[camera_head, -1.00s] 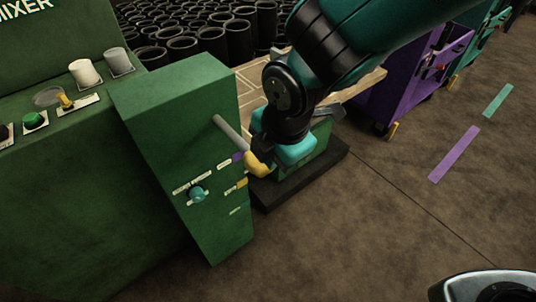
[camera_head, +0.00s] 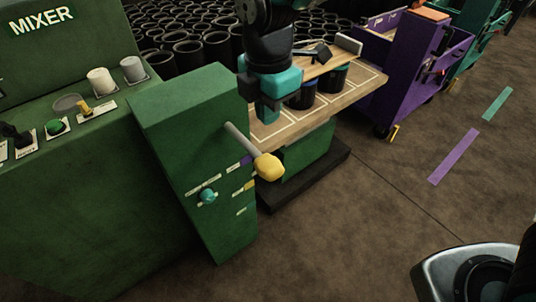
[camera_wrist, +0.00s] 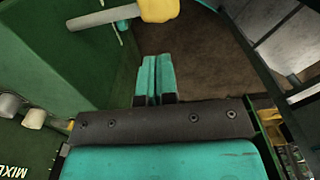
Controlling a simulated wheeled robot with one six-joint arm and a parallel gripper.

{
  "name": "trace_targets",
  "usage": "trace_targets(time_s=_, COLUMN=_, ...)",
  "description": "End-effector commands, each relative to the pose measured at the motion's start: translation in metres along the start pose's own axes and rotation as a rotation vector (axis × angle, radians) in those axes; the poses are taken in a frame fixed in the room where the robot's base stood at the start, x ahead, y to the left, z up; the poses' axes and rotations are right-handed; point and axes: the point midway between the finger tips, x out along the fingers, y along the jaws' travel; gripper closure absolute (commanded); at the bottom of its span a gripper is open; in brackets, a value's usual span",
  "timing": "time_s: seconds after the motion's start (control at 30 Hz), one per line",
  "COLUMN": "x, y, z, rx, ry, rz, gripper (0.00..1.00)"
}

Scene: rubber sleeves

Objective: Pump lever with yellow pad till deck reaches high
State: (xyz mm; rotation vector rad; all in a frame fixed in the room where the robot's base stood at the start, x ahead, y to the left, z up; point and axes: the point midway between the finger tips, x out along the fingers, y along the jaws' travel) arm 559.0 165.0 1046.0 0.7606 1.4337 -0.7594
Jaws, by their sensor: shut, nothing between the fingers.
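The lever is a grey rod ending in a yellow pad (camera_head: 269,167). It sticks out from the side of the green cabinet (camera_head: 190,115) and slopes down to the right. The pad also shows at the top of the wrist view (camera_wrist: 159,9). My gripper (camera_head: 267,112) is shut and empty, pointing down above the pad and apart from it. Its teal fingers lie together in the wrist view (camera_wrist: 155,62). The wooden deck (camera_head: 350,92) rests over a green base (camera_head: 308,152) behind the lever. My arm hides part of the deck.
The cabinet side has a teal knob (camera_head: 208,196) and small purple and yellow marks. Dark pots stand on the deck. A purple cart (camera_head: 425,60) is at the right. Black rubber sleeves (camera_head: 180,50) fill the back.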

Motion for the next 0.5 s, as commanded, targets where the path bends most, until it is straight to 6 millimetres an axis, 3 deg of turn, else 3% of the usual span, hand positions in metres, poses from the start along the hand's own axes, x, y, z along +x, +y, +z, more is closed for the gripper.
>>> trace_targets(time_s=0.5, x=0.102, y=-0.002, z=0.001, rx=0.002, ry=-0.001, rz=-0.006, gripper=1.0)
